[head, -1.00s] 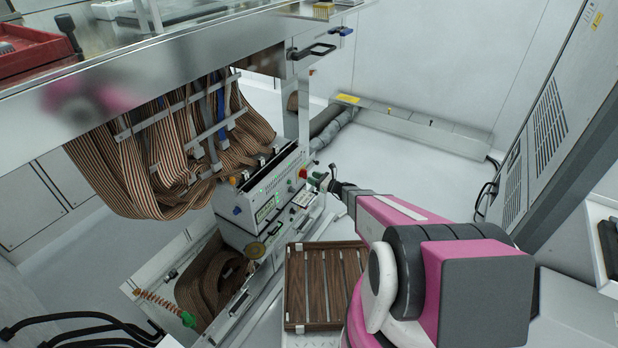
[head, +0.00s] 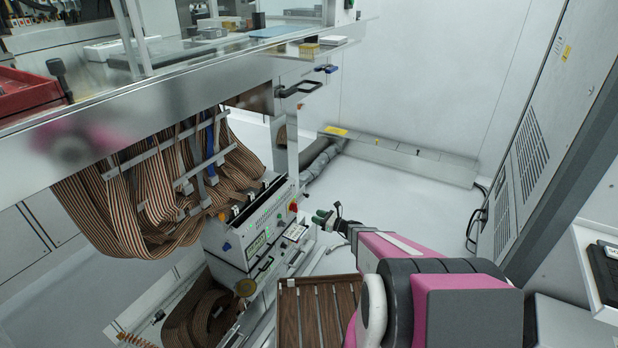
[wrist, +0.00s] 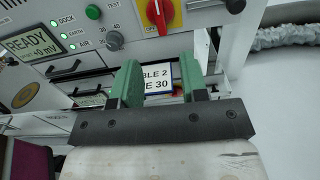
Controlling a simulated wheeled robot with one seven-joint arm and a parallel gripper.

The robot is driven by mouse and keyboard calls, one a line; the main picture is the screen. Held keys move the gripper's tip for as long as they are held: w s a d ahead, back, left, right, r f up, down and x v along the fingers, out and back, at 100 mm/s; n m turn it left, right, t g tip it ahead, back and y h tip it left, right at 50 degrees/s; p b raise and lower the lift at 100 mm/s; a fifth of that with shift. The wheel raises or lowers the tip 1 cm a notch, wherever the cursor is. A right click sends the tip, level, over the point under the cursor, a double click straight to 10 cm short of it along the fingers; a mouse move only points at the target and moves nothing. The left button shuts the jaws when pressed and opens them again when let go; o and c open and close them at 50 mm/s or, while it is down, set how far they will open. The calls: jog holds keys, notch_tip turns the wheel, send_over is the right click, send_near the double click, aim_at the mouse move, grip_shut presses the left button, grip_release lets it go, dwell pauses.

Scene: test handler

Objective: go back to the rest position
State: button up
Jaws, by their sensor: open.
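My gripper (head: 322,219) shows in the head view at the end of my pink and dark arm, in front of the control box. In the wrist view its two green fingers (wrist: 160,88) stand apart with nothing between them. Behind the fingers is the control box (wrist: 100,30) with a READY display, green buttons and a red knob on a yellow plate. A label card (wrist: 158,79) shows partly behind the fingers. I cannot tell the exact gap between the fingers and the panel.
A brown slatted tray (head: 318,310) lies below my arm. Striped ribbon cables (head: 120,205) hang under the bench edge (head: 150,115) at left. A grey cabinet (head: 535,140) stands at right. The pale floor (head: 410,190) beyond my arm is clear.

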jog(key=s+a+r+n+g+h, duration=0.4)
jog(key=s+r+n+g, duration=0.4)
jog(key=s+r+n, duration=0.4)
jog(key=s+d+r+n+g+h, duration=0.2)
jog(key=s+d+r+n+h, duration=0.8)
jog(key=s+n+h, duration=0.1)
jog(key=shift+s+d+r+n, duration=0.35)
jog(key=shift+s+r+n, duration=0.05)
jog(key=shift+s+n, duration=0.45)
